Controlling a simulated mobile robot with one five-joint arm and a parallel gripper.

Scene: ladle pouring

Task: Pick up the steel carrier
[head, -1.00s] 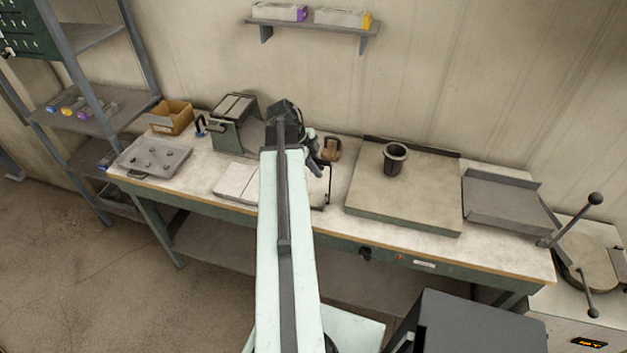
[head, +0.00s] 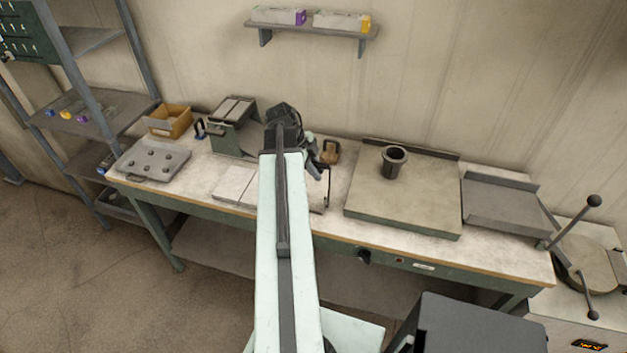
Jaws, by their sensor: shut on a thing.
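My gripper (head: 316,168) is at the back middle of the workbench, partly hidden by my own pale arm. It is shut on a thin dark frame, which I take to be the steel carrier (head: 328,190). The carrier's upright and lower bar show just right of my arm, and the rest is hidden behind it. I cannot tell whether the carrier touches the bench top or hangs just above it.
A grey plate (head: 410,215) with a dark cup (head: 394,162) stands to the right, a grey tray (head: 500,205) beyond it. A wooden-looking block (head: 331,151) is close behind the gripper. Pale slabs (head: 232,183), a green stand (head: 222,138) and a knobbed tray (head: 128,167) are left.

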